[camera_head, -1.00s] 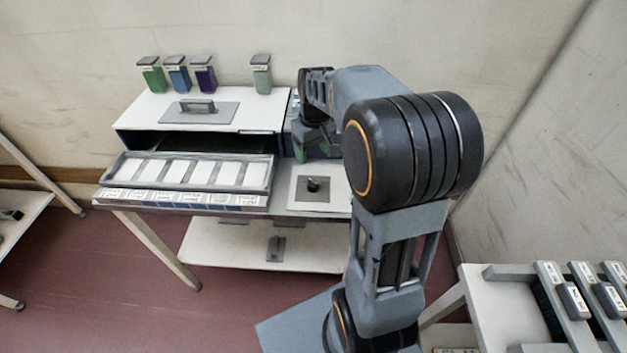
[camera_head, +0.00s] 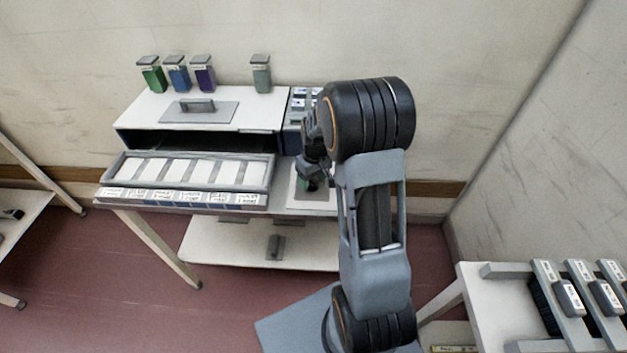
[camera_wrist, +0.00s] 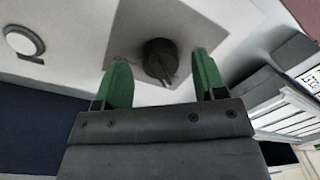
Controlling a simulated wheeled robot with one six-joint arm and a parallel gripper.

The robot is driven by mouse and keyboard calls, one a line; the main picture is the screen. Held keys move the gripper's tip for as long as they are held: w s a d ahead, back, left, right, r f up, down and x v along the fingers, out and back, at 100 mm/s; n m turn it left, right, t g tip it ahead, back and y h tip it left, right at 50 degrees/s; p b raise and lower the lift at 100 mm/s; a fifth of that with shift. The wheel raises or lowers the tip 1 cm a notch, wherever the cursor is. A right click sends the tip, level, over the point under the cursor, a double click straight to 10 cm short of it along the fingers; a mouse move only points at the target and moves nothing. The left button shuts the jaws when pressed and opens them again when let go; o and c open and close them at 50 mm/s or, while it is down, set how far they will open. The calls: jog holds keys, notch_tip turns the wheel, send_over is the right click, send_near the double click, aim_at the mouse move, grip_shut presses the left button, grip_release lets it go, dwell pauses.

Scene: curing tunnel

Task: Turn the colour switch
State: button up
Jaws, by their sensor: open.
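The colour switch is a black rotary knob (camera_wrist: 160,58) on a grey square plate (camera_wrist: 128,32), seen in the wrist view. My gripper (camera_wrist: 162,78) is open, with its two green fingers on either side of the knob's near part. I cannot tell whether the fingers touch the knob. In the head view my gripper (camera_head: 312,184) is over the switch plate (camera_head: 298,196), at the right of the bench. There the knob is hidden behind my gripper.
Left of the switch, a tray (camera_head: 270,172) with white cards sticks out from a white-topped box (camera_head: 240,104). Several coloured bottles (camera_head: 204,76) stand on the box. A round white-faced part (camera_wrist: 24,41) lies near the switch. A rack (camera_head: 500,272) stands at the lower right.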

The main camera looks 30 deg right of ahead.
jog(key=shift+f, duration=0.6)
jog(key=c, duration=0.9)
